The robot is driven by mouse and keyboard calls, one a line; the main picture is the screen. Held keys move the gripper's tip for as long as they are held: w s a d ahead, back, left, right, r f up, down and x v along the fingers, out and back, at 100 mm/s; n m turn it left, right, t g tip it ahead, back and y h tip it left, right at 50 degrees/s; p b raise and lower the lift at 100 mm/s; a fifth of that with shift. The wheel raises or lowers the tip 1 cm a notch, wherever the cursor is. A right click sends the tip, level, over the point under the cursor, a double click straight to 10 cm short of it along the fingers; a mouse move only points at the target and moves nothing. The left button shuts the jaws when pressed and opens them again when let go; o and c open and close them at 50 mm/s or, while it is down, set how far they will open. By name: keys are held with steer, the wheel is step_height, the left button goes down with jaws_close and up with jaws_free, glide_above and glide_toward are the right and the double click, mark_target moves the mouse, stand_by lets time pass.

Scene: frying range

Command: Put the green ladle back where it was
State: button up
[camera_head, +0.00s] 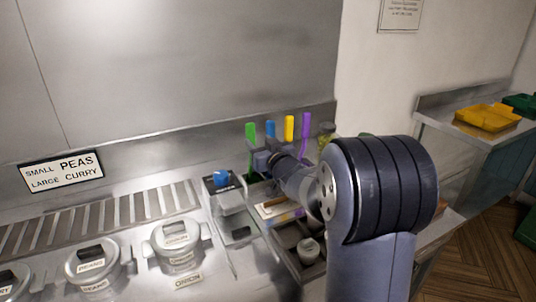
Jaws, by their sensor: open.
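The green ladle (250,132) shows as an upright green handle at the left end of a row of coloured handles against the steel back wall. I cannot tell whether the fingers touch the handle. Beside it stand a blue handle (270,131), a yellow handle (289,128) and a purple handle (305,125).
Lidded steel pots (176,256) stand in the counter at left, with a slotted grille (100,219) behind them. A tray (286,250) with small items lies below my arm. A jar (326,133) stands right of the handles. A yellow tray (487,117) is on the far right counter.

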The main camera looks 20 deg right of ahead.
steer(key=shift+s+d, duration=0.2)
steer(key=shift+s, duration=0.7)
steer(key=shift+s+d, duration=0.15)
steer(key=shift+s, duration=0.8)
steer(key=shift+s+d, duration=0.2)
steer(key=shift+s, duration=0.7)
steer(key=shift+c, duration=0.6)
